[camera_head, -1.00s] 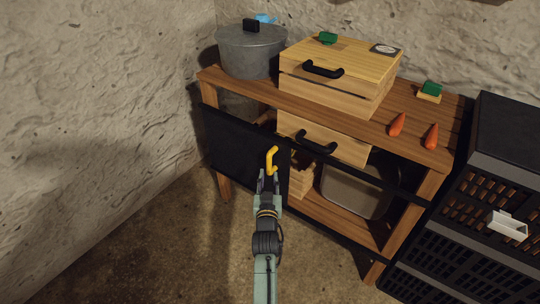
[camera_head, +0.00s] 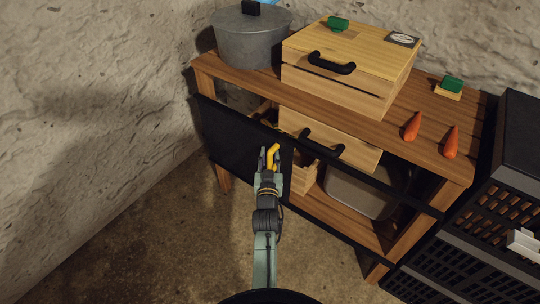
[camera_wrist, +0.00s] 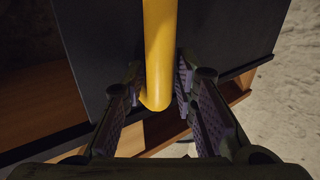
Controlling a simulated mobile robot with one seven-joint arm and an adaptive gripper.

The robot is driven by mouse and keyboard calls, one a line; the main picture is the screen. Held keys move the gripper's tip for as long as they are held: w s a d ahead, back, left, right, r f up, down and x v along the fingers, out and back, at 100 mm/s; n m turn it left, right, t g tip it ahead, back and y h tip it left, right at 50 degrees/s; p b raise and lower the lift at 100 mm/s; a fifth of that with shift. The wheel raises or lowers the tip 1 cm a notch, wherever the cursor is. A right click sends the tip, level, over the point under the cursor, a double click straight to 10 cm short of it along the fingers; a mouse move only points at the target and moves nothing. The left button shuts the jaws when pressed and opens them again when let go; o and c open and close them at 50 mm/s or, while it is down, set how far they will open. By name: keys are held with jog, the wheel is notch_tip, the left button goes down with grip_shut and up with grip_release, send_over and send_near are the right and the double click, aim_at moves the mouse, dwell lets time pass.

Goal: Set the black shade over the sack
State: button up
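The black shade (camera_head: 232,143) is a flat dark panel across the left part of the wooden shelf's front. A yellow handle (camera_head: 273,156) stands out near its right edge. In the wrist view, the handle (camera_wrist: 160,55) runs down between my fingers, with the shade (camera_wrist: 105,50) behind it. My gripper (camera_head: 268,160) is at the handle. Its fingers (camera_wrist: 160,100) are open, one on each side, with narrow gaps visible. I cannot make out the sack; the space behind the shade is mostly hidden, with only some brownish shapes above its top edge.
The wooden shelf (camera_head: 420,158) carries a grey pot (camera_head: 250,42), a wooden box (camera_head: 345,70) and two carrots (camera_head: 412,127). A wooden drawer box (camera_head: 350,150) and a grey bin (camera_head: 360,192) sit below. Black crates (camera_head: 480,230) stand right. A rough wall closes the left.

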grip_shut()
dwell(0.5)
